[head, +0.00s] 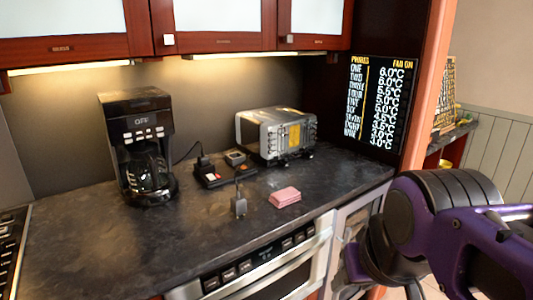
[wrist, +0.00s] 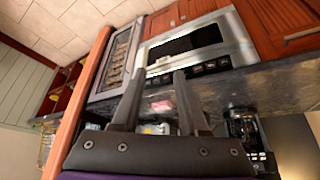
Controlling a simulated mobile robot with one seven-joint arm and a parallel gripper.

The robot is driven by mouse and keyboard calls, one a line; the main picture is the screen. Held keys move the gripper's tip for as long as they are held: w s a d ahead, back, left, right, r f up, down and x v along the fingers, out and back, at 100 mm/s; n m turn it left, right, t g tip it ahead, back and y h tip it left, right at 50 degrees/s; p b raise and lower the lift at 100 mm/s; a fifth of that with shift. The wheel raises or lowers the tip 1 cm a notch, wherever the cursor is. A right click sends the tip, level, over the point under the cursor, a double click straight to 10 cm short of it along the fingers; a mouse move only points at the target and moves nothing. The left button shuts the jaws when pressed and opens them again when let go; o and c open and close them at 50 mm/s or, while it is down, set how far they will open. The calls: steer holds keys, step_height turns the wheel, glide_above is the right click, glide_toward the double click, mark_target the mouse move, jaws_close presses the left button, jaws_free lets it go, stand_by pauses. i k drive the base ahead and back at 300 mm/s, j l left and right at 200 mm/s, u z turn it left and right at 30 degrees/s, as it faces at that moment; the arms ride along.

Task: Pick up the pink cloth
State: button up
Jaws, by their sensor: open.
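The pink cloth (head: 285,197) lies as a small folded stack on the dark countertop (head: 110,240), near its front edge. In the wrist view the pink cloth (wrist: 161,106) shows between the two fingers, well beyond them. My gripper (wrist: 157,78) is open and empty, with its dark fingers spread apart. In the head view my purple arm fills the lower right, right of the cloth and in front of the counter; the fingertips are not clear there.
A black coffee maker (head: 145,150) stands at the left and a silver toaster (head: 277,134) behind the cloth. A small dark upright item (head: 239,205) is just left of the cloth. A microwave drawer (head: 265,265) sits below the counter. Cabinets (head: 230,38) hang above.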

mark_target(281, 198)
steer(key=i+l+u, duration=0.75)
steer(key=l, duration=0.3)
steer(key=j, duration=0.35)
steer(key=l, duration=0.35)
steer(key=i, duration=0.05)
